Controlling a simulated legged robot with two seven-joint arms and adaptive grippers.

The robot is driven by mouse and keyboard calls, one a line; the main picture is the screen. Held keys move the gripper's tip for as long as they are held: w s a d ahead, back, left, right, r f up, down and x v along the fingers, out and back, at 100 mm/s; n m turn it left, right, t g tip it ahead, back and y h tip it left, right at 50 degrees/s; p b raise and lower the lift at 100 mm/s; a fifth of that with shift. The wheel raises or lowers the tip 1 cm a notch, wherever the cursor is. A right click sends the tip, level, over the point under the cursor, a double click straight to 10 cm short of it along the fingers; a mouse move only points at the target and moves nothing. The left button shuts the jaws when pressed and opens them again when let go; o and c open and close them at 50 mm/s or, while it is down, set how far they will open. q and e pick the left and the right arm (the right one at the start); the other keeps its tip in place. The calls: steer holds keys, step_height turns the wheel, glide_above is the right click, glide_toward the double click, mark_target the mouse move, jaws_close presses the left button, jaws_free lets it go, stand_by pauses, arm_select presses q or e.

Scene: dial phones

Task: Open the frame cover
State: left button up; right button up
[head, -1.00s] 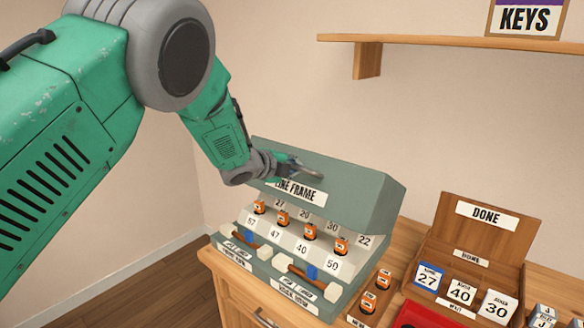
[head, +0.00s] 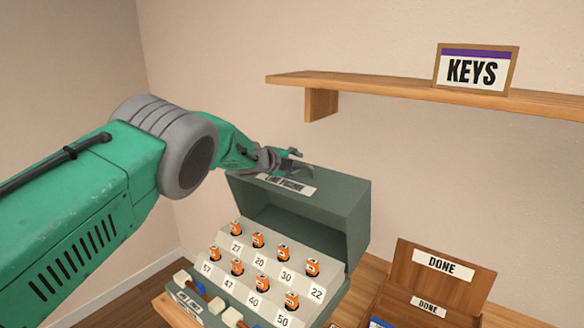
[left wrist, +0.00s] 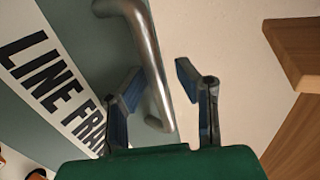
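The grey-green frame cover (head: 338,205) is raised and tilted back over the line frame, with its front open. Its "LINE FRAME" label shows foreshortened in the head view and large in the left wrist view (left wrist: 50,85). My left gripper (head: 298,163) is at the top of the cover, by the handle. In the left wrist view the metal handle (left wrist: 150,60) passes between the two spread fingers (left wrist: 160,95), nearer the left one. My right gripper is not in view.
Numbered rows with several orange plugs (head: 262,284) stand inside the frame. A wooden "DONE" box (head: 405,265) is at the right. A wooden shelf (head: 390,88) with a "KEYS" sign (head: 473,70) hangs on the wall above.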

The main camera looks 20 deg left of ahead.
arm_select(q)
steer(key=shift+s+r, duration=0.45)
steer(key=shift+s, duration=0.35)
steer(key=shift+s+a+f, duration=0.1)
steer(key=shift+w+a+f, duration=0.2)
steer(key=shift+a+f, duration=0.05)
steer(key=shift+f, duration=0.1)
steer(key=shift+s+a+r, duration=0.1)
steer(key=shift+s+a, duration=0.05)
steer(key=shift+s, duration=0.05)
steer(key=d+v, duration=0.1)
steer(key=v, duration=1.1)
steer(key=shift+r, duration=0.35)
